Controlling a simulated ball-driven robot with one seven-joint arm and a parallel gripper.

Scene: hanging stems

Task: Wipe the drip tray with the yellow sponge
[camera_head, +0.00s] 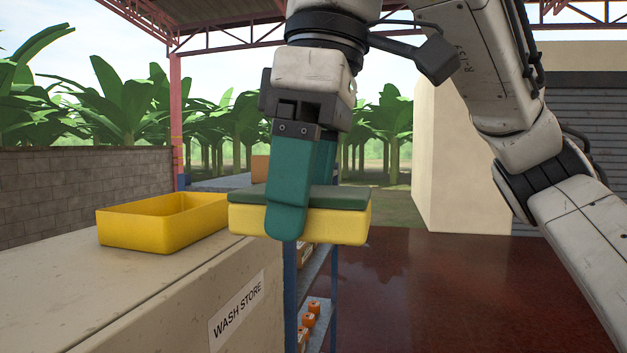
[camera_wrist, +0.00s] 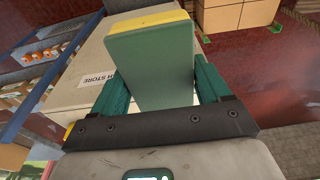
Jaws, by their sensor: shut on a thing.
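The yellow sponge (camera_head: 335,222) has a dark green top layer and is held level in the air in the head view. My gripper (camera_head: 287,215) points down and is shut on the sponge, with one green finger across its near side. In the wrist view the sponge's green face (camera_wrist: 152,65) fills the space between the two fingers of my gripper (camera_wrist: 160,90), with a yellow edge at the far end. I cannot make out a drip tray for certain in either view.
A yellow open bin (camera_head: 165,222) sits on the beige cabinet (camera_head: 130,270) labelled WASH STORE. Blue shelving (camera_head: 290,290) with orange items stands behind the sponge. A block wall (camera_head: 80,195) is at left. The red floor (camera_head: 430,290) at right is clear.

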